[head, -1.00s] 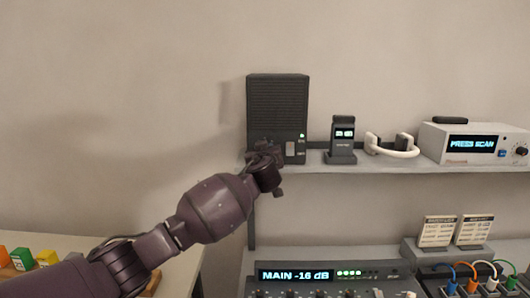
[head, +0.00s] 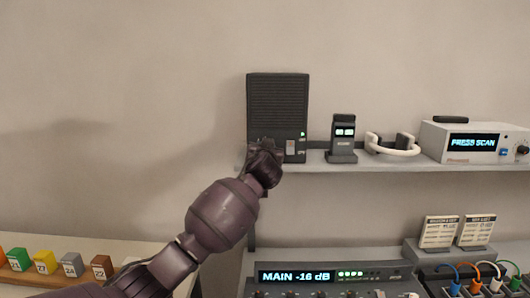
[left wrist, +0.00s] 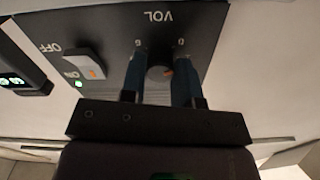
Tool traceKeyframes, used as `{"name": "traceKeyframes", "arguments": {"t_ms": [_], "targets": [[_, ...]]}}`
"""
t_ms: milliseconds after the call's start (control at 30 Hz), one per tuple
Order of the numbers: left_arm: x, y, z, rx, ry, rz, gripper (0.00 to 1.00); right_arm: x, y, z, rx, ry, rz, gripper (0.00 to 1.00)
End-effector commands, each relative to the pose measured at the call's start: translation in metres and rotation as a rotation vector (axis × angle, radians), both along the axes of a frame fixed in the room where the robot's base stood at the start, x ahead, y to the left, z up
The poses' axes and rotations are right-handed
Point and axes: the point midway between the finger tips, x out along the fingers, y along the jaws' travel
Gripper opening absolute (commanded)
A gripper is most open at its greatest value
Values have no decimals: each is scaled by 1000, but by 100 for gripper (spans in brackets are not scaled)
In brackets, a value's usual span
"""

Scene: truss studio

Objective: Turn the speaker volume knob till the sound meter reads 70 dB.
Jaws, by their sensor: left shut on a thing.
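The dark speaker (head: 277,98) stands on the shelf, with a lit green light on its lower front. Its volume knob (left wrist: 160,73), marked VOL, shows upside down in the left wrist view. My left gripper (left wrist: 158,80) is shut on the knob, one blue finger on each side; in the head view the gripper (head: 266,148) hides the knob. The sound meter (head: 343,140) stands right of the speaker with a lit display, and its edge shows in the left wrist view (left wrist: 22,78). I cannot read its digits surely. My right gripper is not in view.
The speaker's ON/OFF switch (left wrist: 84,66) is beside the knob. Headphones (head: 393,147) and a white scanner box (head: 470,143) stand farther right on the shelf (head: 420,163). Below is a mixer reading MAIN -16 dB (head: 295,276). Coloured numbered blocks (head: 45,262) are at lower left.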

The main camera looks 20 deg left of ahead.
Motion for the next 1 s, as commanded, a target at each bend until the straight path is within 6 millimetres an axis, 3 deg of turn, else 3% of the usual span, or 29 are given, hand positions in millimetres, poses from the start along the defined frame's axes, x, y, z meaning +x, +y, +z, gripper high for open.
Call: {"name": "traceKeyframes", "arguments": {"t_ms": [267, 1000], "targets": [[0, 0, 0, 251, 76, 0, 6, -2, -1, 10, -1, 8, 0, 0], [0, 1, -1, 924, 269, 1, 6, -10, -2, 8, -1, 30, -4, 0]]}}
